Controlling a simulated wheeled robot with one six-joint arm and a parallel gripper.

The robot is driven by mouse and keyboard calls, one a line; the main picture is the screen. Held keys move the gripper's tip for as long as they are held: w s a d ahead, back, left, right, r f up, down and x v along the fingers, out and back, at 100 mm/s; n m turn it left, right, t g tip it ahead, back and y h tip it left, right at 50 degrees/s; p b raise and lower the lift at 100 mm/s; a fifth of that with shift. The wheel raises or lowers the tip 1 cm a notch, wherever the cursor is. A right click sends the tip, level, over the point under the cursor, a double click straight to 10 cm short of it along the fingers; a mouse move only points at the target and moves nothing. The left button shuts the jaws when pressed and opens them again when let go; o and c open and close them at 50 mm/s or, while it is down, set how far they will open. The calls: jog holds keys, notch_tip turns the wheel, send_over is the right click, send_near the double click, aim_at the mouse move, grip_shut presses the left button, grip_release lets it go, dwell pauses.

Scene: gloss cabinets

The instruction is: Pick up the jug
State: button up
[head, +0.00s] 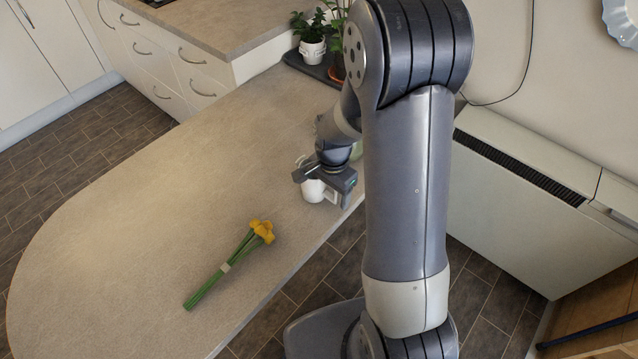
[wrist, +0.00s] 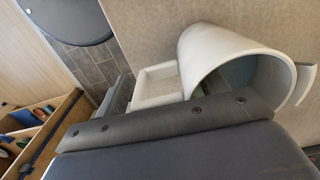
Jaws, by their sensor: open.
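The white jug (head: 312,190) stands on the worktop near its right edge, partly hidden by my gripper (head: 326,187) in the head view. In the wrist view, the jug (wrist: 205,60) shows its round open mouth, a spout at the right and a squared handle (wrist: 158,86) at the left. My gripper is open at the jug. A grey finger (wrist: 120,96) shows just left of the handle, apart from it. The other finger is mostly out of the wrist view, and whether it touches the jug cannot be told.
Yellow flowers (head: 227,264) with tied green stems lie on the worktop (head: 130,220) in front of the jug. Potted plants (head: 312,48) stand on a dark tray at the back. A pale heater (head: 530,190) stands at the right. The worktop's left part is clear.

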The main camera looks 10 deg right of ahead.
grip_shut()
dwell(0.8)
